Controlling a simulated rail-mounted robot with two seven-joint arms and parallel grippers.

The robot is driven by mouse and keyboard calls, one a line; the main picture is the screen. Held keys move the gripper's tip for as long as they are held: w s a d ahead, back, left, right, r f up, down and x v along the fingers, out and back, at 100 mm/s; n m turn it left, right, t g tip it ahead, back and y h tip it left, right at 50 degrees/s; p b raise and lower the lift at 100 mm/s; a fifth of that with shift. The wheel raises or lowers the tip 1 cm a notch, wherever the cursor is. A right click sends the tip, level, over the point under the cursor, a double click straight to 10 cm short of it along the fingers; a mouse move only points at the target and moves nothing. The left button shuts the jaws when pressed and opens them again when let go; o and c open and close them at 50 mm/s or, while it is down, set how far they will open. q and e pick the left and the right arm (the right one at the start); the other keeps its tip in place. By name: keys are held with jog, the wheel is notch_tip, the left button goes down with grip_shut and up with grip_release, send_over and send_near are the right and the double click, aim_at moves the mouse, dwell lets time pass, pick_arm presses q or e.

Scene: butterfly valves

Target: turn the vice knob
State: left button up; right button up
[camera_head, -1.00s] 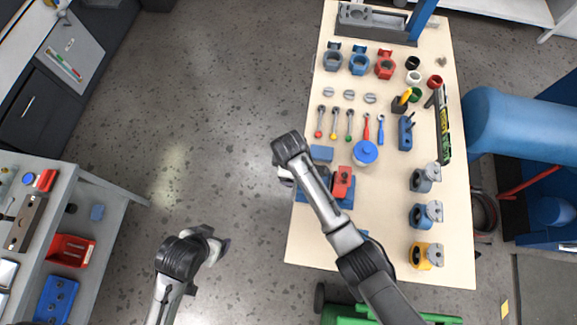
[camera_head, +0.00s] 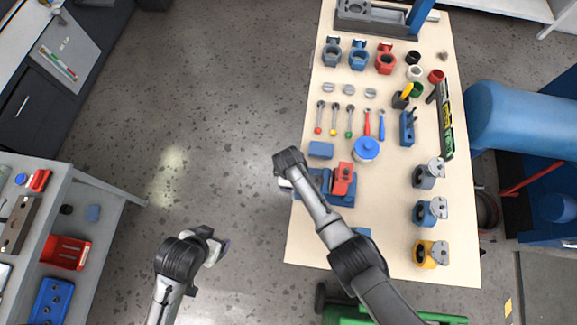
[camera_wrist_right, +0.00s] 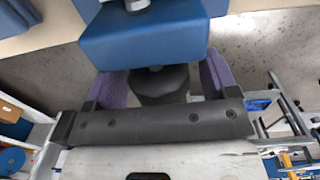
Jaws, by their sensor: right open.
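The vice is a blue body with a red block (camera_head: 343,179) on top, near the left edge of the wooden table. My right gripper (camera_head: 287,183) is at the vice's left end, mostly hidden under its own wrist in the head view. In the right wrist view the blue vice body (camera_wrist_right: 145,38) fills the top. A dark knob (camera_wrist_right: 160,84) sits below it, between the two purple fingers of my open right gripper (camera_wrist_right: 163,78). I cannot tell whether either finger touches the knob. My left gripper (camera_head: 215,249) hangs over the floor, away from the table; its fingers are unclear.
Blue, red and yellow valves stand along the table (camera_head: 385,245). A round blue-lidded pot (camera_head: 366,149) and several screwdrivers are behind the vice. A grey bench with a red bin (camera_head: 66,252) is at far left. Floor between bench and table is clear.

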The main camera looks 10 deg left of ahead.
jog(key=c, duration=0.9)
jog(key=shift+r+t+p, duration=0.15)
jog(key=shift+t+p, duration=0.45)
jog(key=shift+p, duration=0.25)
jog(key=shift+s+t+p, duration=0.1)
jog(key=shift+t+p, duration=0.55)
jog(key=shift+t, duration=1.15)
jog(key=shift+f+t, duration=0.2)
jog(key=shift+t, duration=0.8)
